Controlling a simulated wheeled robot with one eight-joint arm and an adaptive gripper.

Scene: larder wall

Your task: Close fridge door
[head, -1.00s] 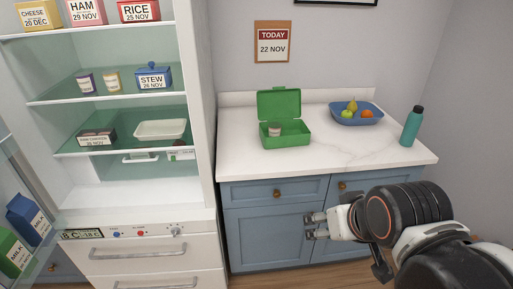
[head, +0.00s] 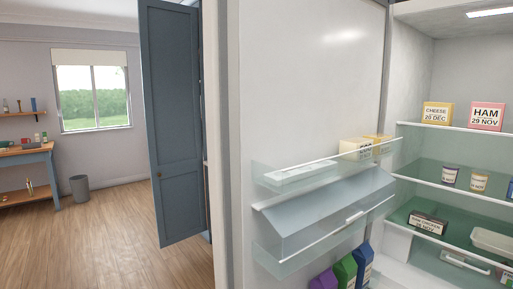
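The fridge door (head: 305,85) stands wide open in the head view, its white inner side facing me. It carries clear door shelves (head: 325,205) with yellow boxes (head: 365,148) on the upper one and purple, green and blue cartons (head: 345,270) at the bottom. The open fridge interior (head: 450,85) is to the right of the door. The door's outer side and handle are hidden. My gripper is outside the view.
A tall blue-grey cupboard door (head: 174,120) stands open left of the fridge door. Further left is clear wooden floor (head: 110,240), with a grey bin (head: 80,188) and a workbench (head: 25,155) by the far wall.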

